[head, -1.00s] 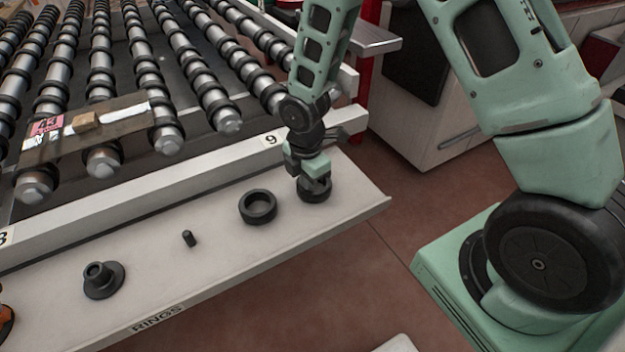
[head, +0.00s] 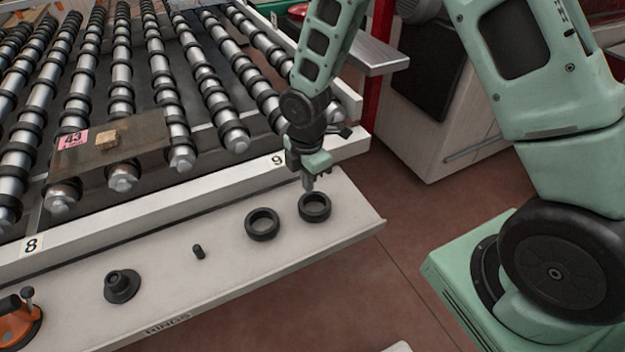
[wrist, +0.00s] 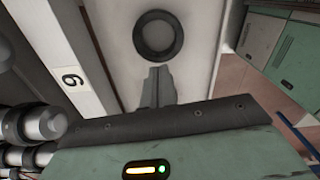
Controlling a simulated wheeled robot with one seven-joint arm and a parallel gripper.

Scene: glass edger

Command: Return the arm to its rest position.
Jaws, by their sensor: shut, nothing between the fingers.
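My gripper (head: 309,183) is shut and empty. It hangs just above the right-hand black ring (head: 314,207) on the pale shelf marked RINGS. In the wrist view the shut fingers (wrist: 158,82) point toward the same ring (wrist: 158,37), which lies flat with a visible gap from the fingertips. My arm reaches down to it from the upper right in the head view.
The shelf (head: 215,271) also holds a second black ring (head: 262,224), a small black pin (head: 198,252), a flanged black part (head: 121,286) and an orange tool (head: 18,322). Rollers (head: 122,90) lie behind, with a tagged piece (head: 110,145) across them. A cabinet (head: 430,100) stands right.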

